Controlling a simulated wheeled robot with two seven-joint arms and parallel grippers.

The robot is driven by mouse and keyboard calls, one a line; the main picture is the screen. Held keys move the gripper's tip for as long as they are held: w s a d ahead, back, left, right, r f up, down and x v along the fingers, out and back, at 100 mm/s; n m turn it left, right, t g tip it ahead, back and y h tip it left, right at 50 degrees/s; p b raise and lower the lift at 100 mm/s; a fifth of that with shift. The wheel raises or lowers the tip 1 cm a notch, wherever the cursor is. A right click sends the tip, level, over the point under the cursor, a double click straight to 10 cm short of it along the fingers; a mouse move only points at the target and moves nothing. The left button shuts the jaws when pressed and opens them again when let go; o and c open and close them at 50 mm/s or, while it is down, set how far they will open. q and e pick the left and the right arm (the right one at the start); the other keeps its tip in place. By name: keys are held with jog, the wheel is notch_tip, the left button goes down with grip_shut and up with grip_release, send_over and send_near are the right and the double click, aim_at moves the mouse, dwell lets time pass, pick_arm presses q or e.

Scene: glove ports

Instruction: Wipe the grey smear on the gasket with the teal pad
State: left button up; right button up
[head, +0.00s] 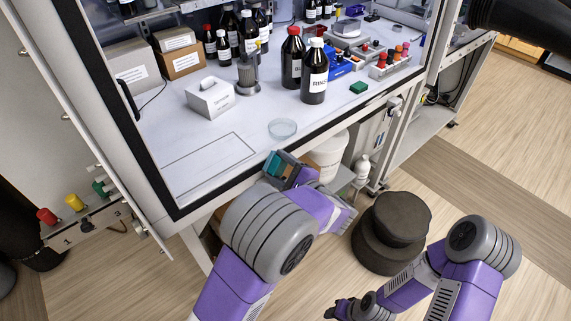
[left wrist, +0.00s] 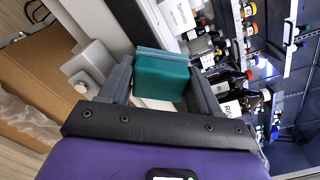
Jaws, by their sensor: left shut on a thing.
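My left gripper (head: 284,167) is shut on the teal pad (head: 272,163), just outside the front edge of the cabinet opening. In the left wrist view the teal pad (left wrist: 162,78) sits between the two grey fingers of the left gripper (left wrist: 162,92). A dark strip (head: 228,184) edges the cabinet opening and looks like the gasket. I cannot make out a grey smear on it. In the head view I cannot tell whether the pad touches the strip. My right gripper (head: 343,309) is low at the bottom, small and dark, away from the cabinet.
Inside the cabinet are a glass dish (head: 283,129), a white tissue box (head: 210,97) and tall dark bottles (head: 314,78). A round dark stool (head: 392,232) stands on the floor to the right of my left arm. Valves (head: 75,203) stick out at the left.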

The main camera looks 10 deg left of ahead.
aim_at(261, 167)
pick_arm(q)
jog(key=shift+s+a, duration=0.55)
jog(key=shift+s, duration=0.2)
jog(key=shift+s+a, duration=0.55)
jog(key=shift+s, duration=0.15)
jog(key=v, duration=0.6)
jog(key=shift+d, duration=0.1)
jog(key=v, duration=0.3)
jog(key=shift+p, duration=0.4)
